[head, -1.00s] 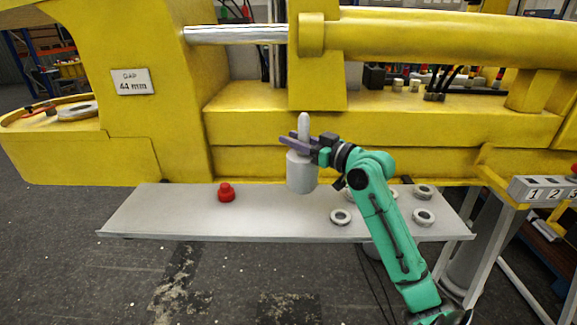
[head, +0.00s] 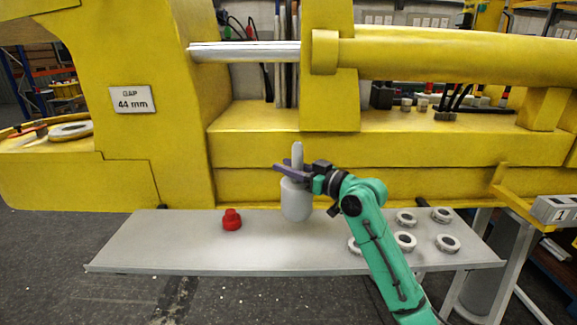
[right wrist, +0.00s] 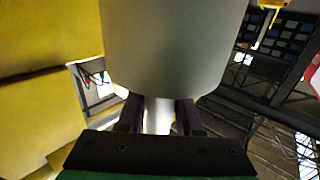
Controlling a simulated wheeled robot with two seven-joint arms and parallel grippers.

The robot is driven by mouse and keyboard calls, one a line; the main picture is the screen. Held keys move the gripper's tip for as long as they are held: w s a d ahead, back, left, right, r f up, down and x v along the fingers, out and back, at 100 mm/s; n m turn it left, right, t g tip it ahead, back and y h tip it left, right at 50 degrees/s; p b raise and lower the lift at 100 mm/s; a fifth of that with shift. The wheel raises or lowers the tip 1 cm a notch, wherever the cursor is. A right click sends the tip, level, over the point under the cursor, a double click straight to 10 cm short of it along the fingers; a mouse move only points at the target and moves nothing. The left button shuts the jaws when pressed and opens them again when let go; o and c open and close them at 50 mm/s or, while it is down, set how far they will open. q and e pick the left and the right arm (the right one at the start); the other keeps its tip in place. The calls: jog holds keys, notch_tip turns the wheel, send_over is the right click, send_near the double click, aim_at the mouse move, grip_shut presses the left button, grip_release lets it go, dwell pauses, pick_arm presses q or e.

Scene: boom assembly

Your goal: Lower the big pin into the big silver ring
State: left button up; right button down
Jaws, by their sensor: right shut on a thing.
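The big pin (head: 296,200) is a thick pale grey cylinder with a thin upright stem on top. My right gripper (head: 292,171) is shut on the stem, and the pin is upright. In the right wrist view the pin's wide body (right wrist: 175,45) fills the upper middle, with the stem between the two dark fingers (right wrist: 157,115). I cannot tell whether the pin's bottom touches the table. The big silver ring (head: 70,130) lies flat on the yellow machine's ledge at the far left, well away from the pin. My left gripper is not in view.
The grey table (head: 170,245) holds a red knobbed part (head: 232,219) left of the pin and several small metal rings (head: 405,241) on the right. The yellow machine (head: 180,165) rises behind the table, with a 44 mm gap sign (head: 132,99). The table's left part is clear.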

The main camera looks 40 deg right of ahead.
aim_at(285, 177)
jog(key=shift+s+f+b, duration=0.1)
jog(key=shift+f+b, duration=0.2)
jog(key=shift+s+d+f+b, duration=0.1)
jog(key=shift+s+f+b, duration=0.1)
jog(key=shift+f+b, duration=0.35)
notch_tip(285, 177, down, 2)
jog(key=shift+w+b, duration=0.15)
jog(key=shift+b, duration=0.7)
jog(key=shift+f+b, duration=2.55)
jog(key=shift+f, duration=0.25)
